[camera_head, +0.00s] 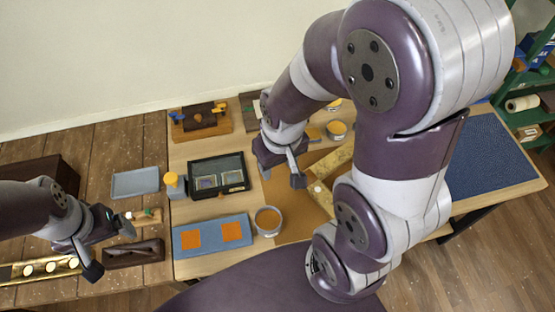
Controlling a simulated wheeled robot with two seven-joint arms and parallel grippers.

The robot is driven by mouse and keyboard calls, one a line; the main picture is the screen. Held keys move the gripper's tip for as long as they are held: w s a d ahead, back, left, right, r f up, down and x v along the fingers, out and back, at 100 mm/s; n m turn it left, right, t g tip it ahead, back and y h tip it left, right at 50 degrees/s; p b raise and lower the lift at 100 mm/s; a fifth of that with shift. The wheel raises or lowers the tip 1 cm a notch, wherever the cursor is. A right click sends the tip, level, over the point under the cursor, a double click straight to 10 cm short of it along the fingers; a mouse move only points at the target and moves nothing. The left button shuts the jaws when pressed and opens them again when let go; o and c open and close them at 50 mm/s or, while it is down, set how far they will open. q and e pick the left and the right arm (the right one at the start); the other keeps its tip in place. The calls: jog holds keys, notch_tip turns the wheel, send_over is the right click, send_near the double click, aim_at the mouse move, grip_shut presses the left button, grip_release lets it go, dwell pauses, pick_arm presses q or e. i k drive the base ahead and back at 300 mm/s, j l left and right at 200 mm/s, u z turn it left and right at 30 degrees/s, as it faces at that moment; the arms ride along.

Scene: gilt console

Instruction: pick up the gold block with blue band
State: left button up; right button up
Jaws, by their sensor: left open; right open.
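I cannot clearly make out a gold block with a blue band. A gold patterned piece (337,162) lies on the brown mat in the middle, partly hidden by my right arm. A long gold piece with pale round spots (40,268) lies at the lower left, near my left arm. My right gripper (282,173) is open above the table, right of the black case and left of the gold patterned piece. My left gripper (110,250) is open over the left table, beside a dark brown block (145,252). I see nothing between either pair of fingers.
A black case (236,182), a blue tray with orange squares (190,254), a grey cup (268,221) and an orange-topped bottle (174,187) stand mid-table. A grey tray (136,183) lies left. A blue mat (487,160) lies right. My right arm hides much of the table.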

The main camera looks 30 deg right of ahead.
aim_at(313, 133)
jog(key=k+l+z, duration=0.1)
jog(key=l+z, duration=0.15)
jog(key=z, duration=0.25)
jog(key=l+z, duration=0.25)
jog(key=z, duration=0.25)
jog(key=l+z, duration=0.3)
jog(key=z, duration=0.2)
